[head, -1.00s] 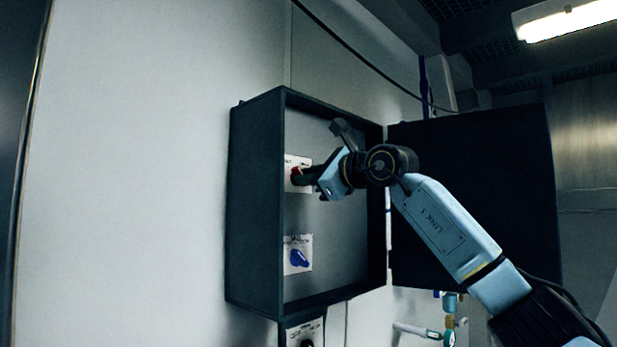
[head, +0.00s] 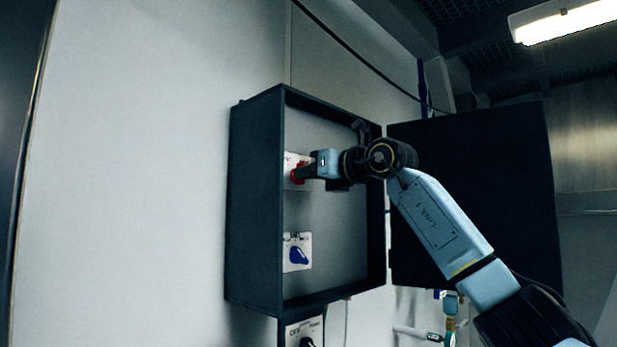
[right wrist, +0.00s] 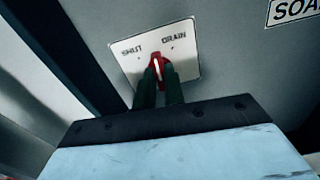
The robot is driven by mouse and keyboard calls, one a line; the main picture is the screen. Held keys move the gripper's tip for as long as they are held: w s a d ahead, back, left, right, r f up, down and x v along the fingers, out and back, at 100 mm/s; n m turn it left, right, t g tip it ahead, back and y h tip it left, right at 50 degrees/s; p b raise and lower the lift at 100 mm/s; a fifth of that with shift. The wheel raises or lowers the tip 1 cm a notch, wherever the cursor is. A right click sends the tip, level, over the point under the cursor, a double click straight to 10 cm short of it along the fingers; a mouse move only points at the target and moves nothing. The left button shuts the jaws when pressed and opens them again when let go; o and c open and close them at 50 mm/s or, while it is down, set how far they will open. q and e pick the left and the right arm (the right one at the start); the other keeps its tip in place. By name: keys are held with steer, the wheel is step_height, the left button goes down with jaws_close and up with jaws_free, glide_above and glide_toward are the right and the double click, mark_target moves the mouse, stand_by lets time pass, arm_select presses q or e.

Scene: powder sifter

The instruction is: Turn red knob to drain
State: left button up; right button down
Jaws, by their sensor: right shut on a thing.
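The red knob (head: 297,174) sits on a white plate in the upper part of an open dark wall box. In the right wrist view the red knob (right wrist: 155,59) has a white line, and its plate (right wrist: 187,62) reads SHUT at left and DRAIN at right. The white line lies roughly between the two words. My right gripper (head: 305,172) reaches in from the right. Its dark fingers (right wrist: 160,78) are shut on the knob, one on each side, and hide its lower part. My left gripper is not in view.
A blue knob (head: 299,256) on its own plate is lower in the dark box (head: 256,205). The box door (head: 500,190) stands open at right, behind my right arm. Another control plate (head: 304,331) is below the box. Bare wall is at left.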

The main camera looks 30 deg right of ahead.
steer(key=shift+m+b, duration=0.9)
steer(key=shift+m, duration=3.3)
steer(key=c, duration=1.5)
jaws_free()
steer(key=shift+d, duration=0.1)
steer(key=b+v, duration=0.5)
steer(key=v, duration=0.8)
steer(key=shift+s, duration=0.15)
